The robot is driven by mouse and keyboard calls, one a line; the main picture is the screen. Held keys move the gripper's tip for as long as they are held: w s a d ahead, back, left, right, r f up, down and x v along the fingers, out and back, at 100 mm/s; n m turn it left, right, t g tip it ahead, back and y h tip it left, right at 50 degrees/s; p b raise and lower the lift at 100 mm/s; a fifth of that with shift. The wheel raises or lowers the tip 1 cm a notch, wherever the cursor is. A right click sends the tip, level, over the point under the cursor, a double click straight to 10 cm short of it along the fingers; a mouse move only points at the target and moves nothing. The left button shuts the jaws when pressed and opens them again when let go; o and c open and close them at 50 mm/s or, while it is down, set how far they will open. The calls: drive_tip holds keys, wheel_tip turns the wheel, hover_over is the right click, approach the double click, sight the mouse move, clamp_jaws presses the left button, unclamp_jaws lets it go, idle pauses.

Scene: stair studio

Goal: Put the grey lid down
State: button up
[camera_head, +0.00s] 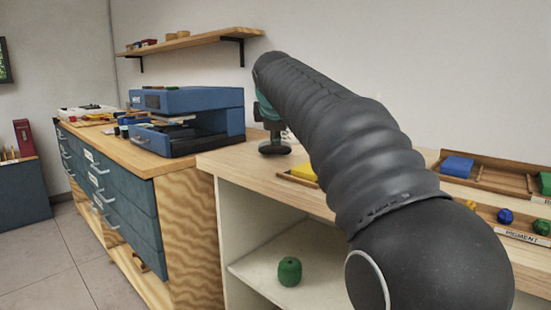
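My arm reaches from the lower right up and over the wooden worktop (237,162), then bends down at its far end. The end with my gripper (275,132) is small, dark and mostly hidden behind my own arm. It is low over the worktop's back left part, just right of the blue machine. A dark, rounded, disc-like shape shows at the bottom there, close to the worktop. I cannot tell whether it is the grey lid or part of my gripper, or whether it touches the wood. No grey lid can be made out elsewhere. The fingers cannot be made out.
A blue machine (190,118) stands left on the drawer cabinet (112,195). A yellow block (304,173) lies beside my arm. A wooden tray (494,178) with a blue block (457,166) is at the right. A green jar (289,271) stands on the shelf below.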

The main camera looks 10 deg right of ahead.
drive_tip(key=p+v, duration=0.1)
drive_tip(key=v, duration=0.5)
drive_tip(key=shift+s+r+p, duration=0.15)
drive_tip(key=shift+s+p, duration=0.05)
drive_tip(key=shift+p, duration=0.15)
drive_tip(key=shift+a, duration=0.1)
